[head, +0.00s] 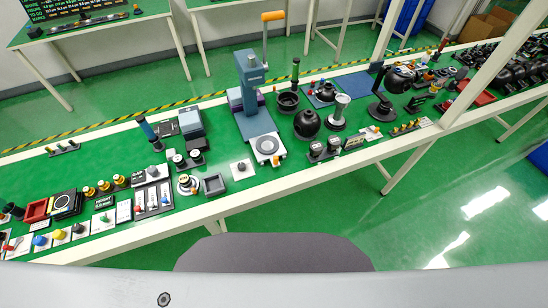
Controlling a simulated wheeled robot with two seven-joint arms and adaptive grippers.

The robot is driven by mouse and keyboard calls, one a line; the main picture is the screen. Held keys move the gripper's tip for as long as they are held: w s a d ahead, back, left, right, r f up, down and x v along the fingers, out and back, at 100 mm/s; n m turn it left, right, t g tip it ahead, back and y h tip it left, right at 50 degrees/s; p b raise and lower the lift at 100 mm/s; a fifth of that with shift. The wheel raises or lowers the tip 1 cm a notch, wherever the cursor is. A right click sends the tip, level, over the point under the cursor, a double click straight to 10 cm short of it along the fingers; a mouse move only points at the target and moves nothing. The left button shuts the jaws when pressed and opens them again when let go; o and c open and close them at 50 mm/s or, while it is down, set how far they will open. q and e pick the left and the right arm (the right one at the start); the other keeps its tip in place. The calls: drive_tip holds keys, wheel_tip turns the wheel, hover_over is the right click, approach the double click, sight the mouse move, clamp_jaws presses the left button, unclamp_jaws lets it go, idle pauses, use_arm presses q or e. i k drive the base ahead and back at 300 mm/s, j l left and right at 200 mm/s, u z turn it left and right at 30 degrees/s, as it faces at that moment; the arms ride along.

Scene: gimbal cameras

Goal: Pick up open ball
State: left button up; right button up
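A black round ball-shaped object (307,124) sits on the long green-topped workbench (235,205), right of the middle. Its top looks open, but it is too small to be sure. A black bowl-like part (288,104) stands just behind it to the left, with a dark upright rod with a green top. More dark round objects (482,77) are crowded at the far right of the bench. I cannot tell for certain which one is the open ball. Neither of my grippers shows in the head view.
A blue-grey press (251,85) with an orange handle stands left of the black ball. A black gimbal-like stand (381,107) and a white-topped cylinder (341,109) are to its right. Small parts and trays cover the left bench. A white slanted post (492,70) rises at the right.

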sight(307, 122)
drive_tip(key=l+u, duration=0.3)
drive_tip(key=l, duration=0.15)
drive_tip(key=i+l+u, duration=0.1)
drive_tip(key=l+u, duration=0.2)
drive_tip(key=l, duration=0.2)
drive_tip(key=l+u, duration=0.3)
drive_tip(key=l, duration=0.15)
drive_tip(key=k+l+u, duration=0.1)
drive_tip(key=l+u, duration=0.2)
drive_tip(key=k+l+u, duration=0.25)
drive_tip(key=l, duration=0.3)
drive_tip(key=l+u, duration=0.3)
drive_tip(key=k+l+u, duration=0.3)
drive_tip(key=l, duration=0.15)
drive_tip(key=k+l+u, duration=0.3)
drive_tip(key=i+l, duration=0.05)
drive_tip(key=i, duration=0.05)
